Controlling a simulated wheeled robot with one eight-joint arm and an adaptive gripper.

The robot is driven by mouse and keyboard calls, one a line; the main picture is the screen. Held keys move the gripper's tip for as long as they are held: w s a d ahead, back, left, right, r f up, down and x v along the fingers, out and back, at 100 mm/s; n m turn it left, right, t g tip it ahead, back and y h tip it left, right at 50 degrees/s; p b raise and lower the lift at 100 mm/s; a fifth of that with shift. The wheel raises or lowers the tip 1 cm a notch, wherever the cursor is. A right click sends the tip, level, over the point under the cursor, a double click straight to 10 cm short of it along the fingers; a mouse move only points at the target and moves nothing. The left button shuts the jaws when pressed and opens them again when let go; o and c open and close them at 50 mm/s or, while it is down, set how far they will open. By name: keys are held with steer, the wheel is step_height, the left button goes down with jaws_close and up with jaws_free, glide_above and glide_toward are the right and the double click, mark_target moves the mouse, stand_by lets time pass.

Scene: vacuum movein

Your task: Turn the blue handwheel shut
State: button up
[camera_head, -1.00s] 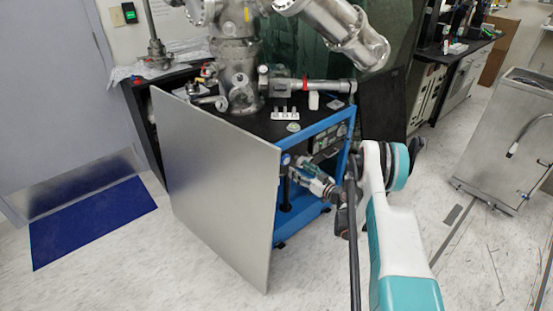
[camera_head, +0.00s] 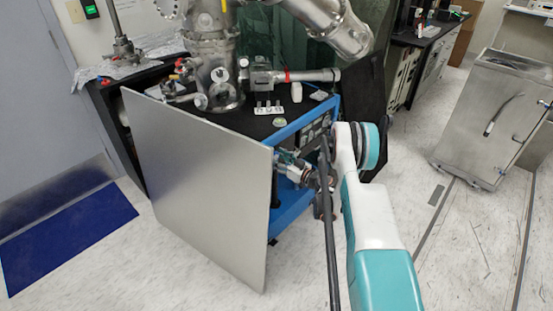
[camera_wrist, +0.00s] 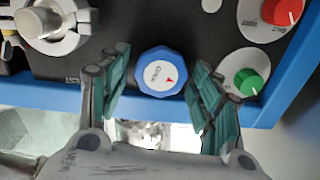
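The blue handwheel (camera_wrist: 160,71) is in the middle of the wrist view. It has a white face with the word "OPEN" and a red arrow mark. My gripper (camera_wrist: 161,75) is open, with one finger on each side of the handwheel and a visible gap on both sides. The fingers have green pads, and no contact with the wheel shows. In the head view my gripper (camera_head: 285,165) is at the blue-framed cabinet, partly behind a grey panel's edge. The handwheel cannot be made out in the head view.
A red knob (camera_wrist: 282,11) and a green knob (camera_wrist: 248,82) sit right of the handwheel, and a metal fitting (camera_wrist: 40,25) sits at left. A large grey panel (camera_head: 200,190) stands left of my arm.

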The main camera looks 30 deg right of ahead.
steer(key=c, duration=0.6)
steer(key=shift+m, duration=1.6)
steer(key=o, duration=1)
steer(key=shift+o, duration=0.2)
steer(key=shift+r, duration=0.1)
step_height(320, 180, up, 10)
steer(key=shift+f, duration=0.1)
